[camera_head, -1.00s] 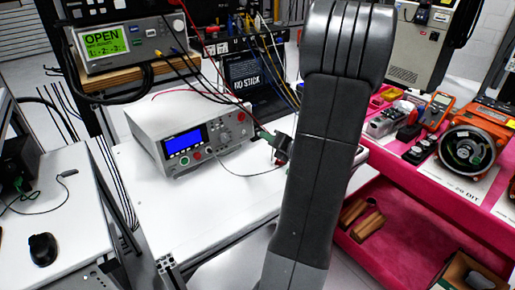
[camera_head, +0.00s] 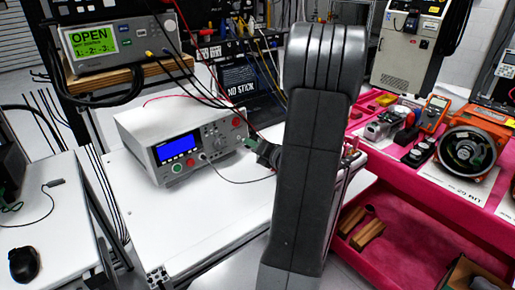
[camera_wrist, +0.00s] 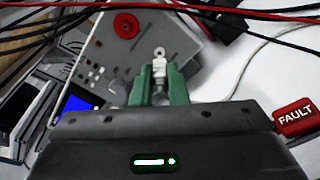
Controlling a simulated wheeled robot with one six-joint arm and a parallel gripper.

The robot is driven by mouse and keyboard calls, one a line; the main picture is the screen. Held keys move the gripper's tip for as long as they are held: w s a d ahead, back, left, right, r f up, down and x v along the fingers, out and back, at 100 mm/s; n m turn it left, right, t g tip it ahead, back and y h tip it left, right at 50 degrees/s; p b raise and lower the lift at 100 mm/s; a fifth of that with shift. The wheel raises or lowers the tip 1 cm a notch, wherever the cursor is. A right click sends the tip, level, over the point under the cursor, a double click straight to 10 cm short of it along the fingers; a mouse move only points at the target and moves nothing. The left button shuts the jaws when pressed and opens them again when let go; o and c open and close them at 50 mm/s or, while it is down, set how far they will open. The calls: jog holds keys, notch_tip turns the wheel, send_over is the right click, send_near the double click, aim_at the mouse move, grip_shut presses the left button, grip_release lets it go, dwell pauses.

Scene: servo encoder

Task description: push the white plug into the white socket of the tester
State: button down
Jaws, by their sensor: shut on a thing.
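The tester (camera_head: 218,138) is a pale grey box with a lit blue screen on the white bench, left of my gripper (camera_head: 264,152). Its grey panel also shows at the upper left of the wrist view (camera_wrist: 170,18), with a red round part. In the wrist view my gripper's green fingers (camera_wrist: 158,84) are shut on a small pale plug (camera_wrist: 159,66), whose ringed tip points away from me. The plug is apart from the tester's panel in that picture. I cannot tell which panel opening is the white socket. My dark arm hides part of the bench in the head view.
A thin cable (camera_head: 225,178) runs from the tester's front toward my gripper. Dark and red leads cross the top of the wrist view. A red FAULT block (camera_wrist: 295,117) is at right there. A pink cart (camera_head: 400,195) stands right of my arm. The bench front is clear.

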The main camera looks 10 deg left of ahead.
jog(key=shift+x, duration=1.5)
jog(key=shift+p, duration=0.35)
dwell(0.5)
jog(key=shift+w+a, duration=0.1)
jog(key=shift+w, duration=0.05)
dwell(0.4)
jog(key=c, duration=1.3)
grip_release()
jog(key=shift+c, duration=0.2)
jog(key=f+p+v, duration=0.1)
jog(key=v, duration=0.6)
jog(key=shift+r, duration=0.5)
